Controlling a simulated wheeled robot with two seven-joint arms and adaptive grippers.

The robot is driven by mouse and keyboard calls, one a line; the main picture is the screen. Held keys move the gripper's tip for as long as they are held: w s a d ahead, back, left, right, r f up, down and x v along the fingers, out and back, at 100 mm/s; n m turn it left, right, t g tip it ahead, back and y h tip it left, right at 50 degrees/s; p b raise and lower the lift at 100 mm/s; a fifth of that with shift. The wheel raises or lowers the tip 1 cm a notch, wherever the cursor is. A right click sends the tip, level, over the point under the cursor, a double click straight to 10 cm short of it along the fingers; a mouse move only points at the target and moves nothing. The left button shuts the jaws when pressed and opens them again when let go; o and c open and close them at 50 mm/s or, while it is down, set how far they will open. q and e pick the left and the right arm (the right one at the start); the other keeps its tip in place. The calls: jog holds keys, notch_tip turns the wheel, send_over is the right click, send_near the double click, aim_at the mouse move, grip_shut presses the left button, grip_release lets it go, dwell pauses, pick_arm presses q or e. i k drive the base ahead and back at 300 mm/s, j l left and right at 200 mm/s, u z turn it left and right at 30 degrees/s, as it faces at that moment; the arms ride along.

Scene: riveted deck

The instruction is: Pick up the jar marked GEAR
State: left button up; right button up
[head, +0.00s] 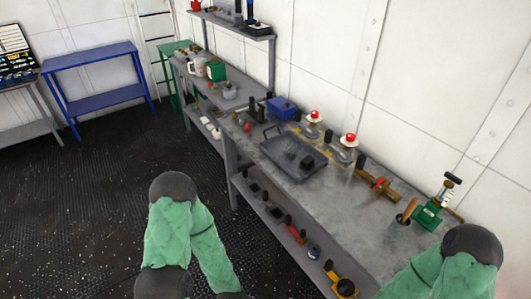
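I can make out no label reading GEAR, so I cannot tell which item is the marked jar. Small, unclear containers stand toward the far end of the long grey bench (340,207): a whitish can (198,68), a green container (216,71) and a greyish jar-like item (230,91). Their lettering is too small to read. My two arms show only as green-sleeved links with dark joints, one at the lower left and one at the lower right. Both grippers are outside the picture.
The bench carries a dark tray (293,152), a blue box (282,108), two red-topped items (314,117) (350,141) and a green tool (428,214). Its lower shelf holds several items. A blue table (92,61) stands by the back wall. Dark floor at left is clear.

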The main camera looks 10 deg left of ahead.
aim_at(291, 152)
jog(key=i+j+u, duration=0.2)
jog(key=i+u, duration=0.25)
jog(key=i+j+u, duration=0.1)
jog(key=i+u, duration=0.3)
jog(key=k, duration=0.05)
